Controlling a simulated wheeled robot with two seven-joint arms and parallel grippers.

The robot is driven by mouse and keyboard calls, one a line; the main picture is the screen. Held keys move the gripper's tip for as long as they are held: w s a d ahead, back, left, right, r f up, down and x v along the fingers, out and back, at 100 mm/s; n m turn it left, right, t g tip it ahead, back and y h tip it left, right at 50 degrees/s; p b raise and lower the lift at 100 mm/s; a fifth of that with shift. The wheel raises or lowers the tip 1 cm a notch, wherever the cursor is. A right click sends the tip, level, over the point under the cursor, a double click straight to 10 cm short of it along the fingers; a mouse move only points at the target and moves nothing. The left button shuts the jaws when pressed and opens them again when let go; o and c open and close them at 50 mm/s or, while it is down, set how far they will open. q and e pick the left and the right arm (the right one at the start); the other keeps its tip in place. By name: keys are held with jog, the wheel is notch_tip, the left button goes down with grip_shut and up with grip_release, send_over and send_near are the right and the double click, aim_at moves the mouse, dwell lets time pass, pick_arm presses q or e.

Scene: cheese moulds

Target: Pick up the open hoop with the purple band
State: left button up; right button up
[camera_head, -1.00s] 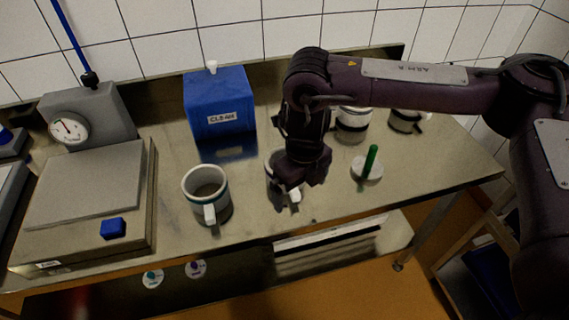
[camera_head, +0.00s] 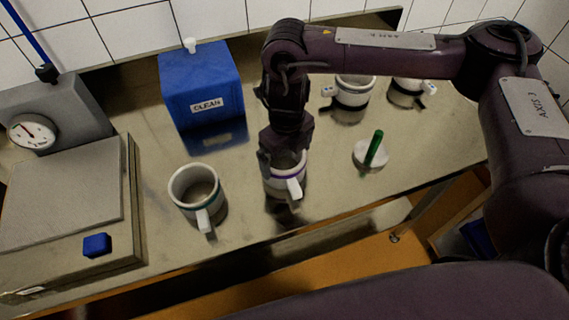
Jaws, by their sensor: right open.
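The open hoop with the purple band (camera_head: 278,187) is a white cup-like mould with a white handle at its front. It stands upright on the steel table, right of the teal-banded hoop. My right gripper (camera_head: 284,160) is open and points down at the hoop's top, covering part of its rim. I cannot tell whether the fingers touch the hoop or are around its wall. My left gripper is not in view.
A teal-banded white hoop (camera_head: 197,191) stands to the left. A blue CLEAN box (camera_head: 203,88) is behind. A white lid with a green handle (camera_head: 371,152) lies right. Two white hoops (camera_head: 353,92) (camera_head: 405,90) stand at the back right. A scale (camera_head: 65,200) fills the left.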

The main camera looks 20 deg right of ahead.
notch_tip(320, 180, down, 4)
jog(key=shift+w+a+r+p, duration=0.1)
jog(key=shift+w+r+p, duration=0.1)
jog(key=shift+p, duration=0.3)
jog(key=shift+s+f, duration=0.1)
jog(key=shift+f, duration=0.1)
jog(key=c, duration=0.7)
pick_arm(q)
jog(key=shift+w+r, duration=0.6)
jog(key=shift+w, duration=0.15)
pick_arm(e)
jog(key=shift+c, duration=0.2)
jog(key=shift+r, duration=0.15)
